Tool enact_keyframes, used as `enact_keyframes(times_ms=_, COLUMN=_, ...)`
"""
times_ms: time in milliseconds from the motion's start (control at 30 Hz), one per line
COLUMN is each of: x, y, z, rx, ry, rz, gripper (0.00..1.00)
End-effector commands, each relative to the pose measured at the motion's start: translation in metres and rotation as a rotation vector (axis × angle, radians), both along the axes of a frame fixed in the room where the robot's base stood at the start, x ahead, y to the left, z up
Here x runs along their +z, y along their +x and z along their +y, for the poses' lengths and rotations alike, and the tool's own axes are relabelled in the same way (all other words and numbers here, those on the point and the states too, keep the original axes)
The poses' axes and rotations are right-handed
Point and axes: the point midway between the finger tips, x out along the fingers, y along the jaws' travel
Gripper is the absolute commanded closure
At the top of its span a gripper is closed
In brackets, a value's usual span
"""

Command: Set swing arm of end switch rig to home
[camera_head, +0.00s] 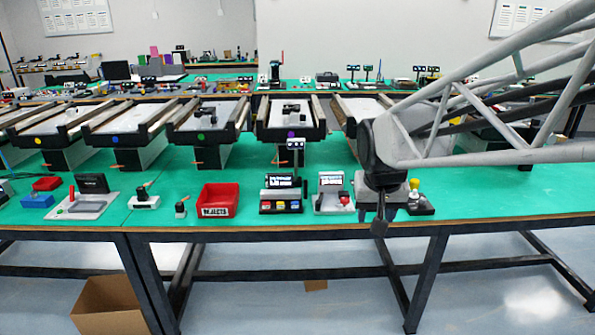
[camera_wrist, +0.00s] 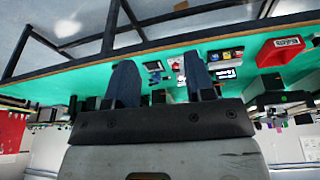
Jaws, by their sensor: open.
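I cannot tell for certain which device is the end switch rig. A small dark device with a yellow top (camera_head: 418,198) stands at the front of the green bench, just right of my gripper and partly behind it. A pale device with a red part (camera_head: 333,194) stands just left of my gripper. My gripper (camera_head: 380,226) hangs near the bench's front edge in the head view. In the wrist view my gripper (camera_wrist: 160,78) is open, its two dark fingers apart with nothing held. Small devices (camera_wrist: 155,67) show beyond the gap. No swing arm's position can be made out.
Several mini conveyors (camera_head: 290,118) stand behind. My arm covers the right side. Some bare green bench (camera_head: 500,185) shows at right.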

Motion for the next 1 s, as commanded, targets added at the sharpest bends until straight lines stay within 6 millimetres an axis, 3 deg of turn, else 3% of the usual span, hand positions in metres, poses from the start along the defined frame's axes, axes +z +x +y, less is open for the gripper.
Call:
enact_keyframes(times_ms=567, x=-0.029, y=0.154, z=0.013, rx=-0.049, ry=-0.009, rz=-0.034, gripper=0.51)
enact_keyframes(times_ms=1000, x=-0.076, y=0.266, z=0.028, rx=-0.081, ry=-0.010, rz=-0.061, gripper=0.51)
